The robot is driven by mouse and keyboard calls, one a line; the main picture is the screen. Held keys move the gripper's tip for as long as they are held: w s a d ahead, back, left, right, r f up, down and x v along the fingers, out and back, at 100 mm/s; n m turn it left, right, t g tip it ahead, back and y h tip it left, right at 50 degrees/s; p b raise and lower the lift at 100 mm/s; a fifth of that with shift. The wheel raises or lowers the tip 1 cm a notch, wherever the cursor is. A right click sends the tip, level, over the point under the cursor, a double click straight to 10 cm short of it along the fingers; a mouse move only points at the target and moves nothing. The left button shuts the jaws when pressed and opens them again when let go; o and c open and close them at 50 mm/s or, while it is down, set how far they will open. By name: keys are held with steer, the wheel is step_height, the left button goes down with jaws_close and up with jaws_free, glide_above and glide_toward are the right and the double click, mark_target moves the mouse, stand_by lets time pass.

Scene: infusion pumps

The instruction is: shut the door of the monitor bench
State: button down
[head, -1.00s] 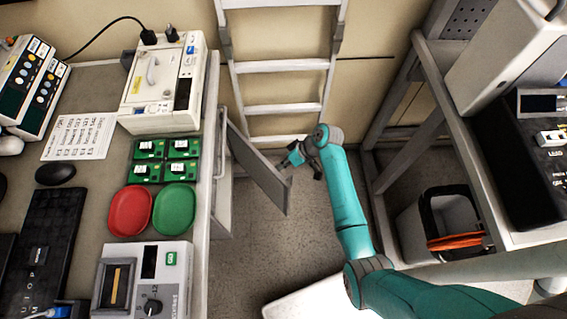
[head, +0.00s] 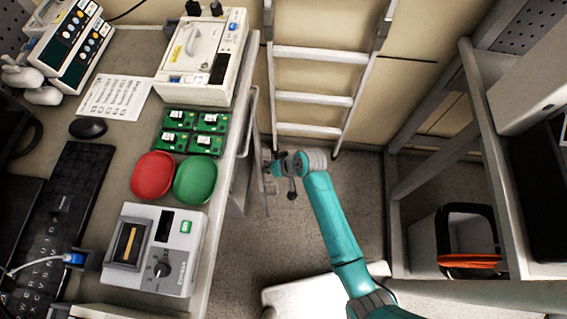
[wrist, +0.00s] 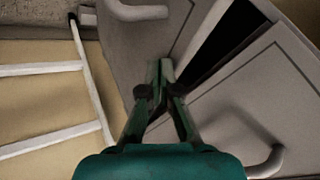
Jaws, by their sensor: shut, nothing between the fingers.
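The grey door (head: 241,178) of the monitor bench stands a little ajar along the bench's right side in the head view. In the wrist view the door (wrist: 150,38) has a curved handle at the top, and a dark gap shows between it and the neighbouring shut panel (wrist: 235,105). My gripper (head: 269,163) is shut and empty, just right of the door. In the wrist view the tips of my gripper (wrist: 159,66) lie over the door's face near its free edge; I cannot tell whether they touch.
The bench top (head: 130,185) carries a red dish (head: 153,176), a green dish (head: 195,180), green boards and devices. A ladder (head: 313,98) leans behind the door. A rack with a bin (head: 430,245) stands right.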

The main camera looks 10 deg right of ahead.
steer(key=shift+w+a, duration=0.2)
steer(key=shift+a, duration=2.3)
steer(key=v, duration=1.2)
